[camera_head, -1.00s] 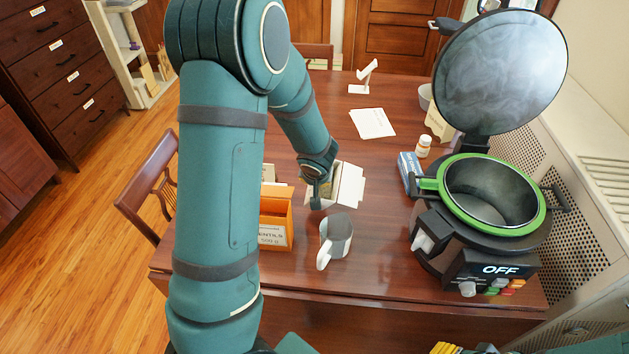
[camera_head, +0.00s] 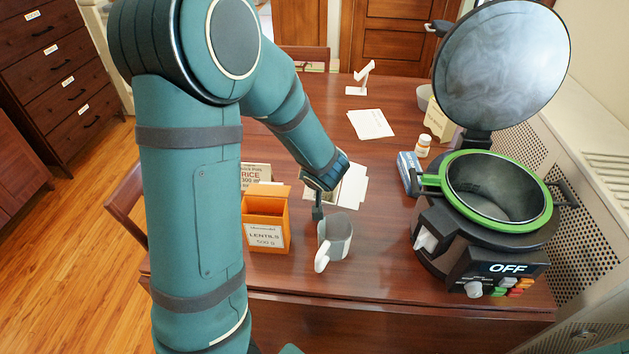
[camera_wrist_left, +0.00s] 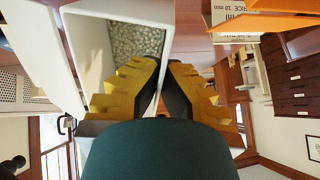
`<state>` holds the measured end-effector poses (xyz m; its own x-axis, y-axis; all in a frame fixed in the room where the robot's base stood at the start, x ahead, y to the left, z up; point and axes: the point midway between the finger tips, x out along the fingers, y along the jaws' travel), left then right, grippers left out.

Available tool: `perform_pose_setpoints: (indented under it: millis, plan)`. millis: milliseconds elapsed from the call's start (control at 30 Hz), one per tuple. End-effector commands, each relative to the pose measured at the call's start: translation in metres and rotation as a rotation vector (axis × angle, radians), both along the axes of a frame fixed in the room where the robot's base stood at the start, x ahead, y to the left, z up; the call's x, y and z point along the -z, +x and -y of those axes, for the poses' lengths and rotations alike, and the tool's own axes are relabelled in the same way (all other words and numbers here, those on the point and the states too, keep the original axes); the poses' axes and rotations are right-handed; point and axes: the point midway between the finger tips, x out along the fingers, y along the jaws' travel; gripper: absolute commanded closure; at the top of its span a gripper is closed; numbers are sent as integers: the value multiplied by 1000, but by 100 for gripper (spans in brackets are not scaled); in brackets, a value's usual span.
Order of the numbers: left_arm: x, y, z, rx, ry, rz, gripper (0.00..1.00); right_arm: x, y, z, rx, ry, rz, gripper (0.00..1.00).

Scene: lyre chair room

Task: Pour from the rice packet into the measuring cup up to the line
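A packet labelled RICE (camera_head: 256,172) stands behind the orange lentils box; its lettering also shows upside down in the left wrist view (camera_wrist_left: 234,18). The measuring cup (camera_head: 339,232), grey-white with a white handle toward the front, stands upright on the table; its fill level cannot be read. My left gripper (camera_head: 318,212) points down just behind and left of the cup. My right gripper is out of view.
The open lentils box (camera_head: 267,222) stands left of the cup. The white box's flaps (camera_head: 354,187) show behind my wrist. A cooker (camera_head: 500,200) with raised lid, its display reading OFF, stands right. A paper (camera_head: 371,123) lies further back. The table's front strip is clear.

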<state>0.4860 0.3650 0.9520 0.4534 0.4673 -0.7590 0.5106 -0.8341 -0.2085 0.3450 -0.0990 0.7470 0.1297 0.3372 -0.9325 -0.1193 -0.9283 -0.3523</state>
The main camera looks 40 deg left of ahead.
Motion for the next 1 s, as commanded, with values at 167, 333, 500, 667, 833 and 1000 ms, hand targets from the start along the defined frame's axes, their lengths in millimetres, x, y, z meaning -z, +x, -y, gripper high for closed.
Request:
perform_pose_setpoints:
  millis: [167, 333, 500, 667, 833, 1000]
  plan:
    - [-5, -1, 3, 2, 80, 48, 100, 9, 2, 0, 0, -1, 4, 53]
    - [-11, -3, 7, 3, 165, 98, 100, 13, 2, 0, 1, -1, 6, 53]
    - [-18, -6, 11, 3, 252, 148, 100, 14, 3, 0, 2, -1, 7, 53]
    - [-20, -6, 12, 0, 291, 178, 100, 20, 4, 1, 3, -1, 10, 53]
    - [-20, -7, 13, 1, 313, 191, 100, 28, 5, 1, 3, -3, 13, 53]
    - [-22, -8, 15, 1, 336, 204, 100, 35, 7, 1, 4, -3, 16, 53]
